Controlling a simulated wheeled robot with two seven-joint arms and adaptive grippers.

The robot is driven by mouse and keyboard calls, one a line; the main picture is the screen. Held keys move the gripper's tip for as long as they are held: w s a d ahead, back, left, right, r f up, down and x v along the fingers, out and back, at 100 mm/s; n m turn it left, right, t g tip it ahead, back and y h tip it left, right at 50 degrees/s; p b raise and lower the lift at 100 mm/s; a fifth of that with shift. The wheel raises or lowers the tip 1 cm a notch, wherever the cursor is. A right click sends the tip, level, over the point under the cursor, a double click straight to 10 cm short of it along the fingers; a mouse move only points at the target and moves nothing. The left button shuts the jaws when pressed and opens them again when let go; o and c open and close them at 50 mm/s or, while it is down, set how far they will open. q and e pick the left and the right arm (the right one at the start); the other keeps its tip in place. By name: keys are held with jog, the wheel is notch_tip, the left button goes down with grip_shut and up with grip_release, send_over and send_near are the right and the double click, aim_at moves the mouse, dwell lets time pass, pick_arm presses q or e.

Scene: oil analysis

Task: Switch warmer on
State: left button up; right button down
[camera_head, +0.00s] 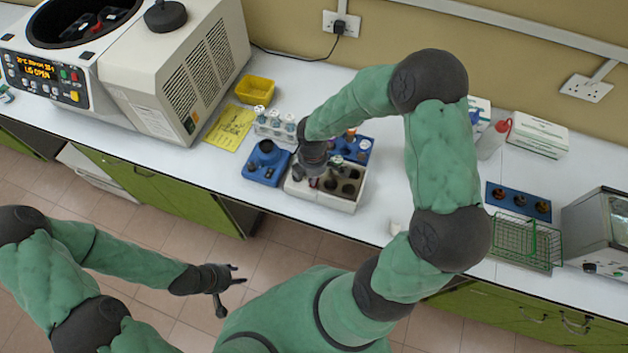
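A white block with dark round wells (350,190), which looks like the warmer, sits near the front edge of the bench. My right gripper (313,182) points down over the left part of this block, close to its top. Its fingers are small and dark against the block, so I cannot tell whether they are open or touch it. The gripper hides part of the block, and no switch is clearly visible. My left gripper (236,276) is open and empty, out in front of the bench above the floor.
A blue holder (266,163) stands left of the block, and a blue rack (352,146) behind it. A vial rack (272,127), yellow tray (255,90) and large centrifuge (165,75) are further left. A green wire basket (525,243) and metal-sided box (598,228) stand right.

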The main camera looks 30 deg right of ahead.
jog(key=shift+f+b, duration=0.75)
jog(key=shift+f, duration=0.2)
dwell(0.6)
jog(key=shift+r, duration=0.15)
jog(key=shift+r+p, duration=2.95)
jog(key=shift+r, duration=0.45)
jog(key=shift+f, duration=0.1)
